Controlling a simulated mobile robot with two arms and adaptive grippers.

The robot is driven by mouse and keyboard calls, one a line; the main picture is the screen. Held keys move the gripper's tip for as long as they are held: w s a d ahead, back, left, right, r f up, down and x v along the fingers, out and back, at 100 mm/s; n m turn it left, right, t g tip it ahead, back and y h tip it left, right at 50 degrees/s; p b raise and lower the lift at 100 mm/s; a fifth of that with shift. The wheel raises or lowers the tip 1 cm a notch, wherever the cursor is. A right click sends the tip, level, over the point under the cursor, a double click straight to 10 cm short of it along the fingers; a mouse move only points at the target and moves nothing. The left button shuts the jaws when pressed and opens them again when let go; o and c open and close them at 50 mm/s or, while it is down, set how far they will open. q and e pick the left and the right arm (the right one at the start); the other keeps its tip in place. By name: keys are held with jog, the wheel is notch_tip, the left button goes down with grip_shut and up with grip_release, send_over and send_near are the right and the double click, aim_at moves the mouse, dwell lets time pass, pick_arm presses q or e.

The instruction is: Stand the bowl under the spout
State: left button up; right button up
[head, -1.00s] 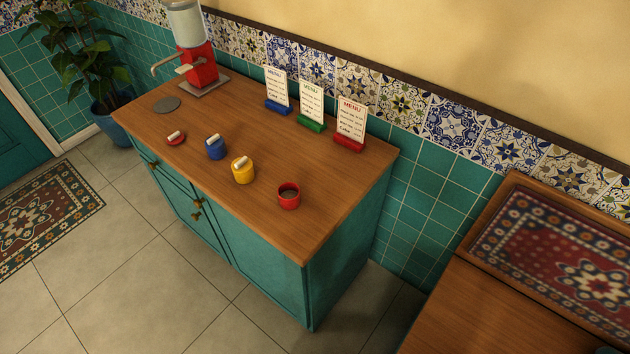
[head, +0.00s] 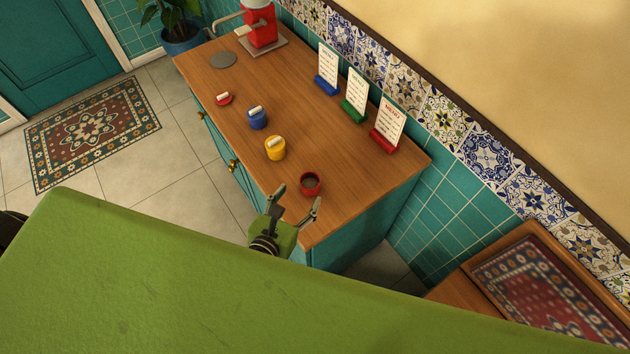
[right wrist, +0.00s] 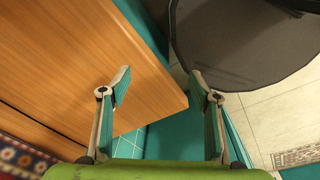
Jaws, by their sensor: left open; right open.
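The open red bowl (head: 311,189) stands upright on the wooden counter near its front right corner. The red samovar (head: 262,32) stands at the far end, cut off by the top of the head view. My right gripper (right wrist: 160,72) is open and empty in the right wrist view, by a corner of a wooden top. The bowl does not show there.
A yellow pot (head: 275,150), a blue pot (head: 258,121) and a small red lid-like piece (head: 224,100) line the counter's front half. Blue (head: 326,85), green (head: 352,111) and red (head: 383,141) menu stands line the wall side. The middle strip between is free.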

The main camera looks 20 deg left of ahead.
aim_at(314, 175)
pick_arm(q)
jog(key=x, duration=0.2)
jog(key=b+x, duration=0.1)
jog(key=shift+w+a+f, duration=0.25)
jog(key=shift+w+d+f, duration=0.1)
jog(key=shift+w+d, duration=0.05)
jog(key=shift+w, duration=0.15)
jog(key=b+x, duration=0.1)
jog(key=x, duration=0.1)
jog(key=b+x, duration=0.1)
jog(key=x, duration=0.2)
jog(key=shift+w+d+f, duration=0.1)
jog(key=shift+f, duration=0.25)
jog(key=shift+r, duration=0.1)
jog(key=c, duration=1.5)
jog(key=shift+o, duration=0.2)
pick_arm(e)
jog(key=a+f, duration=0.1)
jog(key=s+a+f, duration=0.1)
jog(key=a+f, duration=0.1)
jog(key=shift+s+f, duration=0.25)
jog(key=shift+f, duration=0.1)
pick_arm(q)
jog(key=shift+r, duration=0.1)
pick_arm(e)
jog(key=shift+r, duration=0.1)
